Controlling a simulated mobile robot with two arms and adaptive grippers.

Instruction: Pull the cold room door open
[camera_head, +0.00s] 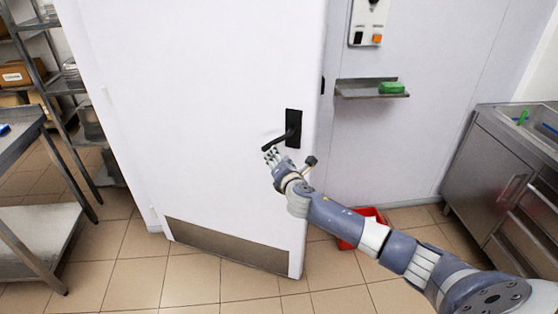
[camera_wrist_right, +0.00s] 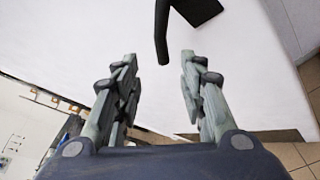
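The white cold room door (camera_head: 200,100) stands ajar, its right edge swung out from the wall toward me. Its black lever handle (camera_head: 280,141) sits on a black plate near the right edge and points left. My right gripper (camera_head: 271,156) is just below the lever's free end. In the right wrist view the gripper (camera_wrist_right: 160,75) has its fingers apart with nothing held, and the lever (camera_wrist_right: 161,35) hangs at the top, its tip near the gap between the fingertips. Contact with the lever cannot be told. My left gripper is not in view.
A small wall shelf (camera_head: 360,94) with a green item (camera_head: 391,87) is right of the door, below a control box (camera_head: 369,22). A red container (camera_head: 350,240) is on the floor behind my arm. Steel cabinets (camera_head: 500,170) stand right; a steel table (camera_head: 22,138) stands left.

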